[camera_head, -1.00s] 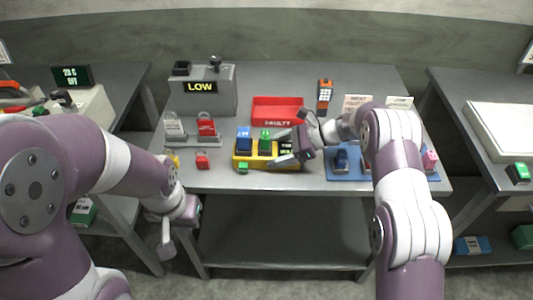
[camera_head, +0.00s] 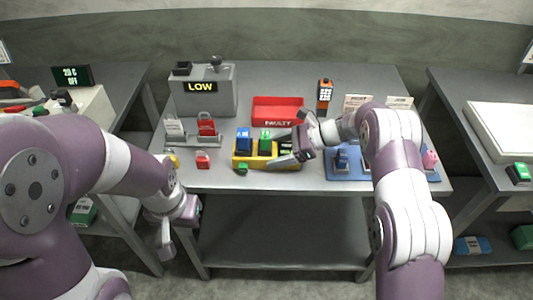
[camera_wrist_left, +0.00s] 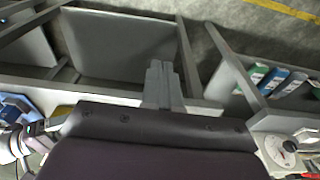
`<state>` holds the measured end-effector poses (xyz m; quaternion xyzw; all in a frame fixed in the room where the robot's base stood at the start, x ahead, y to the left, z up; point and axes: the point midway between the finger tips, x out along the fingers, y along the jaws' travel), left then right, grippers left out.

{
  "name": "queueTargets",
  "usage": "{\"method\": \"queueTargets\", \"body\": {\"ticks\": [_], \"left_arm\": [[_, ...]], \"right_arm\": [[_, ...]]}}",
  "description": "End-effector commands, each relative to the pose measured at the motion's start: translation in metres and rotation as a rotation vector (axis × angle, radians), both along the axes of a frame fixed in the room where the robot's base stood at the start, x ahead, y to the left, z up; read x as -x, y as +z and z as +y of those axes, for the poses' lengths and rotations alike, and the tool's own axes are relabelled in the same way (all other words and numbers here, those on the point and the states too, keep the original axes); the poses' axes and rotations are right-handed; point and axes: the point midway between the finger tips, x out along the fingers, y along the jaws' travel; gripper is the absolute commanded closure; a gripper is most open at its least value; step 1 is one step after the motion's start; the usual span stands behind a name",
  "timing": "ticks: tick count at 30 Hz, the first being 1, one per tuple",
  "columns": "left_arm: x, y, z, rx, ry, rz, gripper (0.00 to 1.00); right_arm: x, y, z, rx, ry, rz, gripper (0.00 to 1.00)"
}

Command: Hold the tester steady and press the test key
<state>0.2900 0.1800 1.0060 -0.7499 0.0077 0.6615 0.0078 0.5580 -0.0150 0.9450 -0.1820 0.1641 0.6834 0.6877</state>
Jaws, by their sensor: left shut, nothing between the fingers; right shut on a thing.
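The yellow tester (camera_head: 238,161) stands near the front edge of the middle table, with a blue block (camera_head: 244,141) and a green block (camera_head: 265,143) upright in it and a dark display at its right. A small green key (camera_head: 242,169) shows at its front left. My right gripper (camera_head: 290,152) is shut on the tester's right end and covers part of it. My left gripper (camera_head: 166,244) is shut and empty, low in front of the table's left front corner, well away from the tester. Its closed fingers (camera_wrist_left: 163,85) also show in the left wrist view.
Behind the tester is a red tray (camera_head: 277,122) marked FAULTY. A grey unit reading LOW (camera_head: 201,87) stands at back left, with red pieces (camera_head: 203,161) in front of it. A blue fixture (camera_head: 345,174) lies to the right. The table's back middle is clear.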

Motion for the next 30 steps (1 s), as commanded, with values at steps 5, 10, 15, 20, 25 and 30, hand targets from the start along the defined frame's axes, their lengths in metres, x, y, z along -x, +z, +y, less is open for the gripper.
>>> {"method": "queueTargets", "body": {"ticks": [5, 10, 15, 20, 25, 30], "left_arm": [[0.000, -0.003, 0.000, 0.000, 0.000, 0.000, 1.00], [0.000, -0.003, 0.000, 0.000, 0.000, 0.000, 1.00], [-0.008, -0.010, 0.000, -0.008, -0.023, -0.036, 1.00], [-0.048, -0.042, -0.010, -0.021, -0.163, -0.243, 1.00], [-0.079, -0.070, -0.050, 0.059, -0.355, -0.534, 1.00], [-0.079, -0.077, -0.086, 0.179, -0.457, -0.736, 1.00]], "right_arm": [[0.010, -0.019, 0.002, 0.010, 0.009, 0.032, 0.38], [0.009, -0.019, 0.002, 0.010, 0.009, 0.032, 0.38], [0.009, -0.019, 0.002, 0.010, 0.008, 0.032, 0.38], [0.009, -0.019, 0.002, 0.010, 0.008, 0.032, 0.38], [0.009, -0.019, 0.002, 0.010, 0.008, 0.032, 0.38], [0.009, -0.019, 0.002, 0.010, 0.008, 0.032, 0.38]]}}
